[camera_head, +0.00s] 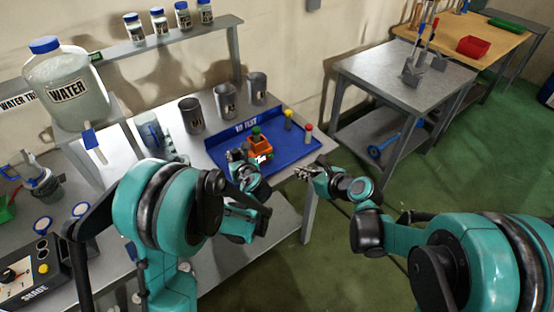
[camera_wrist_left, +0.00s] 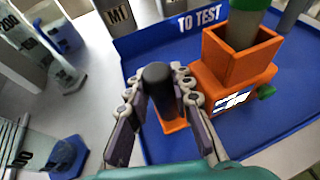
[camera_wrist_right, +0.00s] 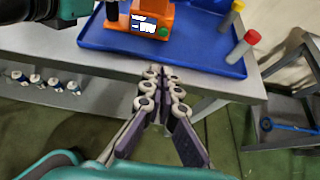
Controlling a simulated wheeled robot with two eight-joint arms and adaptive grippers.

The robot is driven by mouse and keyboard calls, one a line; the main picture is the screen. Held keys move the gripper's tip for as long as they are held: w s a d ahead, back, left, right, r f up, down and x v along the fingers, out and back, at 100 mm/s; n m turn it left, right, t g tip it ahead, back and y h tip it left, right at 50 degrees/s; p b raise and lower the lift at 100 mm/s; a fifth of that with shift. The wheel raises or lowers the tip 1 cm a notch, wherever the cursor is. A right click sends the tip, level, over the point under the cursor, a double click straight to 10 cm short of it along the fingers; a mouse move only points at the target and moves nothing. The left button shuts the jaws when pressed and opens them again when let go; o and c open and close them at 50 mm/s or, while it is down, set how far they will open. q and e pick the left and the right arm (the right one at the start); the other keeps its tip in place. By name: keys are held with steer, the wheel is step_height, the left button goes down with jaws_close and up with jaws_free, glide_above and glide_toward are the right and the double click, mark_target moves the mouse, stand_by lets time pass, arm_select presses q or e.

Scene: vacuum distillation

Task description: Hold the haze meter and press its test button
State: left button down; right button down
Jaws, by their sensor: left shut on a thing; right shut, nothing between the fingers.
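The haze meter (camera_head: 260,144) is an orange device on the blue "TO TEST" tray. In the left wrist view its orange body (camera_wrist_left: 240,60) has a square holder with a green-capped tube (camera_wrist_left: 246,24), a small display and a green button (camera_wrist_left: 266,91). The right wrist view shows the meter (camera_wrist_right: 152,18) at the top, with the green button (camera_wrist_right: 164,32) facing me. My left gripper (camera_wrist_left: 160,80) is shut on the meter's dark upright handle (camera_wrist_left: 157,75). My right gripper (camera_wrist_right: 162,76) is shut and empty, in front of the tray's edge and apart from the meter.
The blue tray (camera_head: 221,149) also holds a yellow-capped tube (camera_head: 288,121) and a red-capped tube (camera_head: 307,134) at its right. Several metal beakers (camera_head: 224,101) stand behind it. A water jug (camera_head: 66,85) stands at left. Green floor is open right of the table.

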glide_toward(272, 157)
steer(key=x, duration=0.5)
steer(key=shift+s+f, duration=0.2)
steer(key=shift+f, duration=0.15)
steer(key=shift+w+a, duration=0.45)
steer(key=shift+w, duration=0.15)
